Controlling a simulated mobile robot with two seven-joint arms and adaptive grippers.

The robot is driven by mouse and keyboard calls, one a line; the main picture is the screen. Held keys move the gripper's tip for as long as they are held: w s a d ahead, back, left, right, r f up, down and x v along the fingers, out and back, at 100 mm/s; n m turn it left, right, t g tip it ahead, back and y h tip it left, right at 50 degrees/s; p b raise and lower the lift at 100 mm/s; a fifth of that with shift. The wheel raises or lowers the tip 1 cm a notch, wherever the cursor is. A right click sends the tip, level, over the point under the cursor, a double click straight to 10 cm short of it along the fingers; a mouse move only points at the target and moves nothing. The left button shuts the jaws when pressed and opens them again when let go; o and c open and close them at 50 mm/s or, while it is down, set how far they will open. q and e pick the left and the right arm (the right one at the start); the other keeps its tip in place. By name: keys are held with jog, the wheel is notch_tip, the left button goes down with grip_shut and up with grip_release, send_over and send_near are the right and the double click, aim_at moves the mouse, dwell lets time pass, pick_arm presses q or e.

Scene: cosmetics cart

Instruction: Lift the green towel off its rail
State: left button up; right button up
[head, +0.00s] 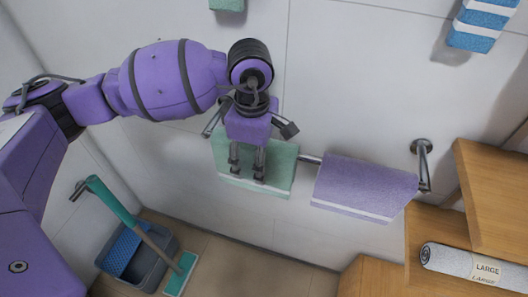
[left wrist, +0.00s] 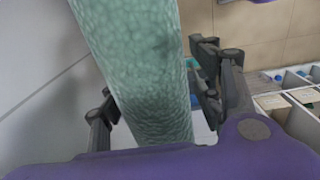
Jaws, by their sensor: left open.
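The green towel (head: 284,168) hangs over a metal rail on the white wall, with a pale stripe near its lower edge. My left gripper (head: 247,175) is in front of the towel and hides part of it. In the left wrist view the green towel (left wrist: 140,60) runs between the two spread fingers of my left gripper (left wrist: 155,98), with a visible gap at least on its left side. The rail (head: 310,159) shows between the green towel and a purple towel. My right gripper is not in view.
The purple towel (head: 362,187) hangs to the right on the same rail. Wooden shelves (head: 495,195) with a rolled towel labelled LARGE (head: 475,265) stand at the right. A bucket (head: 140,262) with a green-handled mop is on the floor at lower left. Blue-striped cloth (head: 482,22) hangs at upper right.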

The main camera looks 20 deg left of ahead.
pick_arm(q)
jog(key=shift+f, duration=0.75)
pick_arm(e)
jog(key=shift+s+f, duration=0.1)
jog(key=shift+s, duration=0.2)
pick_arm(q)
jog(key=c, duration=1.3)
jog(key=shift+c, duration=0.2)
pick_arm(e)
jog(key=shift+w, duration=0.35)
pick_arm(q)
jog(key=shift+r, duration=0.2)
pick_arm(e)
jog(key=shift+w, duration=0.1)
pick_arm(q)
notch_tip(320, 180, up, 16)
jog(key=shift+f, duration=0.1)
jog(key=shift+r, duration=0.95)
